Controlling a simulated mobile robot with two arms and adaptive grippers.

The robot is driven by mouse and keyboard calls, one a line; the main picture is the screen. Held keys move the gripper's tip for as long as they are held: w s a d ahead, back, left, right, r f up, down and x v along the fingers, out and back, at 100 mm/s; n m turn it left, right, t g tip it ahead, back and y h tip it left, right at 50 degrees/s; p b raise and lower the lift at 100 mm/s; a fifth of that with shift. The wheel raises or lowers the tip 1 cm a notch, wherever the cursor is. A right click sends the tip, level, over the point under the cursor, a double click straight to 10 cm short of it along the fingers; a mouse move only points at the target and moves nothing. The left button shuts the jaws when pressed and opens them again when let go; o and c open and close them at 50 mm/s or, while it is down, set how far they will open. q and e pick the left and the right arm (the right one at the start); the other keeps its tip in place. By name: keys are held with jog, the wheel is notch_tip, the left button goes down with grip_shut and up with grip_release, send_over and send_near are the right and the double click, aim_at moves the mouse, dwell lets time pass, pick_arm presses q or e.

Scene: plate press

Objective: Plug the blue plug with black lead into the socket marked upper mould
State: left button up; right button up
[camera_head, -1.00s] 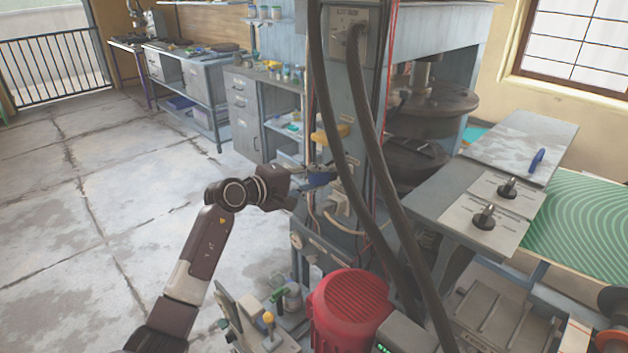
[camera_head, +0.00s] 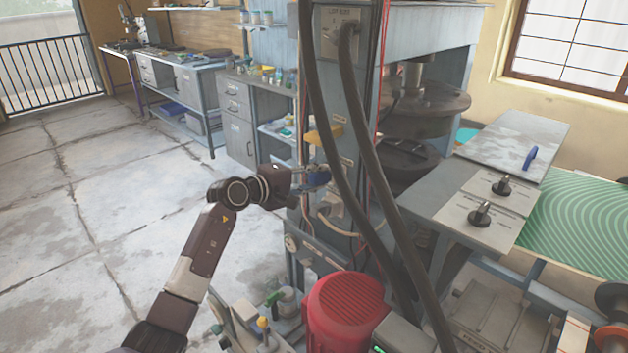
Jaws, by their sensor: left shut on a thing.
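The blue plug (camera_head: 318,177) is at the tips of my left gripper (camera_head: 304,182), which is shut on it. Plug and gripper are in front of the grey column of the press, below a yellow plug (camera_head: 322,137). I cannot tell whether the blue plug touches a socket. Its black lead cannot be told apart here. Small label plates (camera_head: 345,161) sit on the column, too small to read, and a thick dark hose partly covers this area. My right gripper is not in view.
Two thick dark hoses (camera_head: 372,150) hang down the column, close to the right of the plug. A pale plug with a light lead (camera_head: 334,209) is just below. A red motor (camera_head: 347,312) stands lower down. Open floor lies to the left.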

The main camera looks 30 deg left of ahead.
pick_arm(q)
jog(key=o, duration=1.2)
jog(key=shift+o, duration=0.2)
